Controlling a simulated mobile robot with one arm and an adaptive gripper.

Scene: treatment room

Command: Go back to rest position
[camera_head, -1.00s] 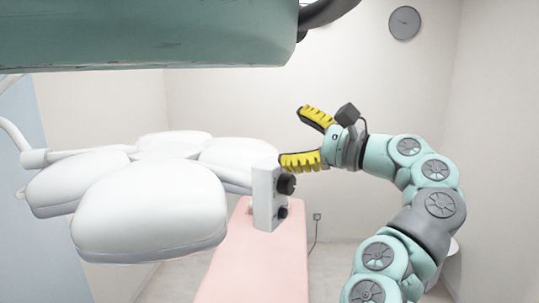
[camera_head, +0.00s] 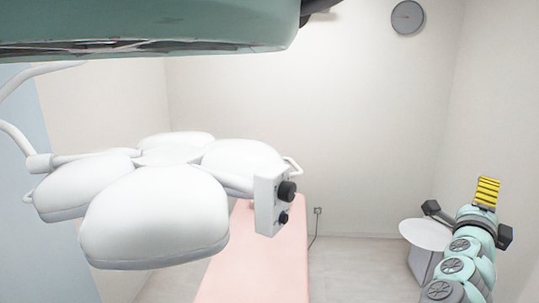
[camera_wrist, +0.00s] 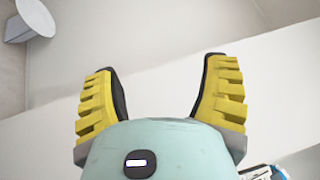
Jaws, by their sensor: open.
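My gripper (camera_head: 487,192) is at the right side of the head view, raised on my teal arm and apart from the lamp. In the wrist view my gripper (camera_wrist: 160,95) shows two yellow ribbed fingers spread wide with nothing between them. A white multi-dome surgical lamp (camera_head: 155,215) hangs at the left of the head view. Its white control box with black knobs (camera_head: 267,205) faces right, at the lamp's right end.
A pink treatment bed (camera_head: 262,265) lies below the lamp. A round white table (camera_head: 425,234) stands behind my arm at the right. A teal overhead body (camera_head: 150,25) fills the top left. A clock (camera_head: 408,17) hangs on the back wall. The space between lamp and arm is clear.

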